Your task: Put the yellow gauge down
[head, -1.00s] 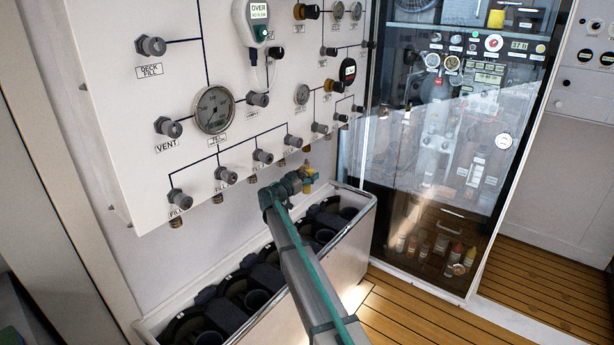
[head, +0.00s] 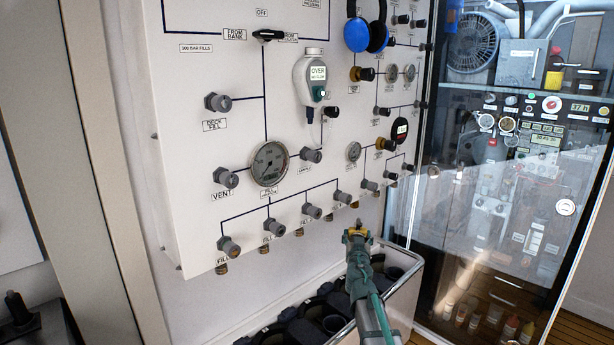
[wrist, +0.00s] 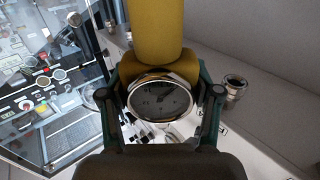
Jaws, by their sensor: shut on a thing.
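The yellow gauge (wrist: 160,98) has a round grey dial with a shiny rim and a thick yellow body that runs up out of the wrist view. My gripper (wrist: 163,86) has a green-edged finger on each side of it and is shut on it. In the head view my gripper (head: 357,240) is in front of the lower edge of the white panel, above the black-lined bin. Only a small yellow part of the gauge (head: 356,231) shows there, and its dial is hidden. I cannot tell whether the gauge touches the panel.
The white fill panel (head: 200,150) carries knobs, a large fixed gauge (head: 270,163), a hanging analyser (head: 316,75) and blue ear defenders (head: 357,34). The open bin (head: 408,288) below holds dark cylinders. A glass-fronted cabinet (head: 500,200) stands to the right.

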